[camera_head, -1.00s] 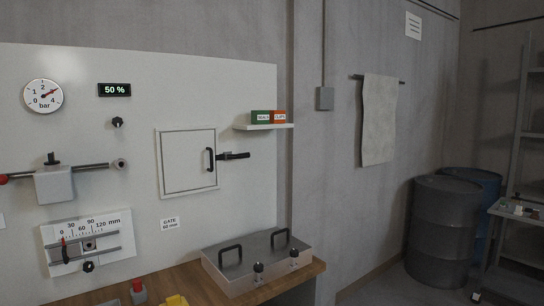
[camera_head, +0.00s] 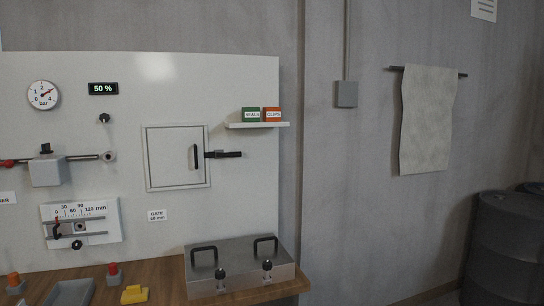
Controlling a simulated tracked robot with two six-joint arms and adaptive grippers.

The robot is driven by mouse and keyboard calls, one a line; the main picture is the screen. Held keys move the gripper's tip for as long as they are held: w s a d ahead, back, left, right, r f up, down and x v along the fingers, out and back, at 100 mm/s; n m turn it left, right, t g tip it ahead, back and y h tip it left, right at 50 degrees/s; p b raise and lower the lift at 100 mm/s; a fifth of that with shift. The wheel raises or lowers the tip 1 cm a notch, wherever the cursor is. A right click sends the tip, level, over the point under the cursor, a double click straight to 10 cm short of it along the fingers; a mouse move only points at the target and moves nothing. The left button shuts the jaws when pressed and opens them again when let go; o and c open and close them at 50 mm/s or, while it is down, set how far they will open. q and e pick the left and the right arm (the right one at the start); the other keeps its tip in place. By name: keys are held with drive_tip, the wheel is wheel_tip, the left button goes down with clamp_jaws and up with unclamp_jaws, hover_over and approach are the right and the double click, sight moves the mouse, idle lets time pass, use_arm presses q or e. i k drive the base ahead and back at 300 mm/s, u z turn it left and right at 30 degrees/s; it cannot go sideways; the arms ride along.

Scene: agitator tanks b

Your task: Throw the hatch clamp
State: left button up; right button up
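The white square hatch door (camera_head: 176,157) sits shut in its frame on the white panel. It has a black vertical handle (camera_head: 195,157) near its right edge. The hatch clamp (camera_head: 223,154), a dark lever with a thick black grip, is mounted just right of the door. It lies about horizontal, with the grip pointing right. Its inner end is close to the door's edge; whether it presses on the door cannot be told. Neither of my grippers shows in the head view.
A small shelf (camera_head: 256,125) with a green SEALS box (camera_head: 251,114) and an orange CLIPS box (camera_head: 272,114) is above the clamp. A metal lidded box (camera_head: 240,268) stands on the wooden bench below. A towel (camera_head: 427,120) and dark drums (camera_head: 508,245) are at right.

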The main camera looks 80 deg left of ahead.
sight(230, 154)
drive_tip(key=z, duration=0.2)
drive_tip(key=i, duration=0.85)
drive_tip(key=u, duration=1.55)
drive_tip(key=i, duration=0.3)
drive_tip(key=u, duration=3.15)
drive_tip(key=i, duration=1.1)
drive_tip(key=z, duration=0.6)
